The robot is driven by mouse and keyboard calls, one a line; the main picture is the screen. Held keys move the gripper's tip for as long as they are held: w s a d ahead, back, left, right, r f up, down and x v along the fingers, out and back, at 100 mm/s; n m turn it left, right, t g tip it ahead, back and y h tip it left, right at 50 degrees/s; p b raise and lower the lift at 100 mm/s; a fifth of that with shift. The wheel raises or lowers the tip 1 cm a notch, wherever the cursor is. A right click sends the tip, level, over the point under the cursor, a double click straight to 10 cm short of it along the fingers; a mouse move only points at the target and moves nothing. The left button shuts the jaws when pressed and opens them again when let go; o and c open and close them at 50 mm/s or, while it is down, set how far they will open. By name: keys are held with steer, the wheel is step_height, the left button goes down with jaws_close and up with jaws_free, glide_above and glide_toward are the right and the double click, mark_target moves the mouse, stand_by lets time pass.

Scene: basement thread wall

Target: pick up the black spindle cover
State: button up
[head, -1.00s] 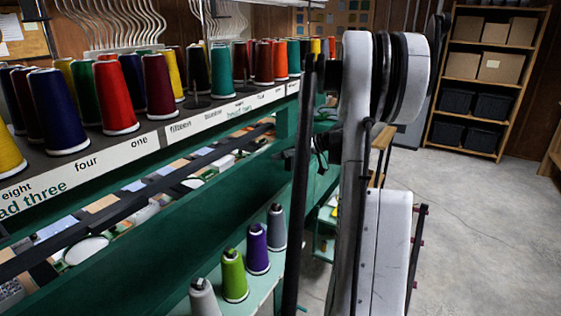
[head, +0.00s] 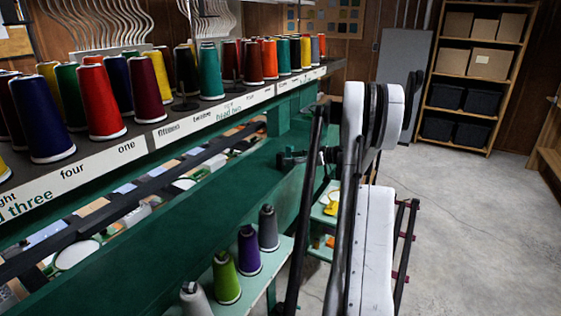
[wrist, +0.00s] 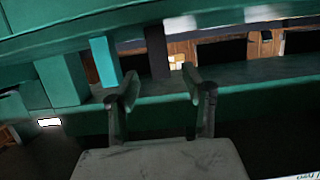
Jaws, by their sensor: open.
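A black cone-shaped piece (head: 186,68) stands among the colored thread cones on the upper shelf in the head view; I cannot tell whether it is the black spindle cover. No spindle cover can be made out in the wrist view. My gripper (wrist: 155,88) is open, its two fingers apart with nothing between them, facing green beams. In the head view my gripper (head: 293,158) is small and dark, beside the green frame below the shelf's far part and apart from the black cone.
Thread cones such as the red one (head: 101,101) crowd the labelled upper shelf (head: 75,170). Several cones, including a purple one (head: 249,252), stand on a lower ledge. A rack of boxes (head: 482,75) stands at the back right. The concrete floor (head: 460,230) at right is clear.

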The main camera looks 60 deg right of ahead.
mark_target(281, 157)
steer(key=shift+p+x, duration=0.65)
steer(key=shift+x, duration=2.3)
steer(key=shift+r, duration=0.2)
steer(key=c, duration=0.9)
